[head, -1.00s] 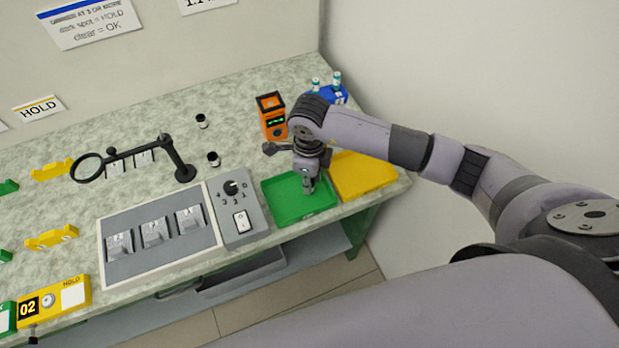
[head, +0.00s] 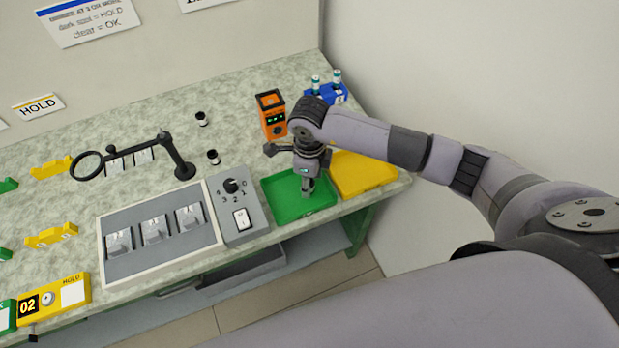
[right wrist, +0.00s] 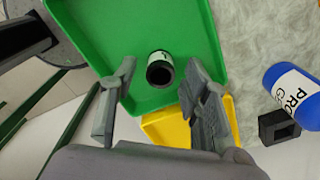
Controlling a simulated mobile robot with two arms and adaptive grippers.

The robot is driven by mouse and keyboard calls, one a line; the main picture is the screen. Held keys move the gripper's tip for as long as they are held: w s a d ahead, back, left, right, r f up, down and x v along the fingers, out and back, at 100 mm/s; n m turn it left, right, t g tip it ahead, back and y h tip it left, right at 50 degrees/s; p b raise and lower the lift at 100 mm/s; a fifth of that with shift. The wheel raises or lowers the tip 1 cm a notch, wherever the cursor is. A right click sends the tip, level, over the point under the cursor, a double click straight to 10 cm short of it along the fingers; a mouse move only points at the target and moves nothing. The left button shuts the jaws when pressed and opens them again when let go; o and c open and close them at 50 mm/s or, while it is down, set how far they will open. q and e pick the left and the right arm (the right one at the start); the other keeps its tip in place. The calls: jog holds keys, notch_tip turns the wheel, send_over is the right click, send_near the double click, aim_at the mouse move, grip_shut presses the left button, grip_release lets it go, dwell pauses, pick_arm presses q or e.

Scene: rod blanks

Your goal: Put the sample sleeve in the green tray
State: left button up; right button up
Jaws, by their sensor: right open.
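The sample sleeve (right wrist: 160,69) is a small cylinder with a white label and a dark open end. In the right wrist view it is over the floor of the green tray (right wrist: 205,50), near one rim, with its open end facing the camera. I cannot tell for sure whether it rests on the floor. My right gripper (right wrist: 160,95) is open, its two fingers apart on either side of the sleeve. In the head view my right gripper (head: 307,190) points down over the green tray (head: 283,205) and hides the sleeve. My left gripper is not in view.
A yellow tray (head: 365,175) adjoins the green one on the right. A grey dial box (head: 237,205) stands to its left, an orange device (head: 271,112) behind. Two small dark-and-white cylinders (head: 202,118) (head: 213,157) stand on the bench. A blue labelled cylinder (right wrist: 297,95) shows in the wrist view.

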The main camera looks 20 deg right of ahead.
jog(key=shift+r+p, duration=0.3)
notch_tip(320, 180, up, 12)
jog(key=b, duration=0.3)
jog(key=shift+f, duration=0.15)
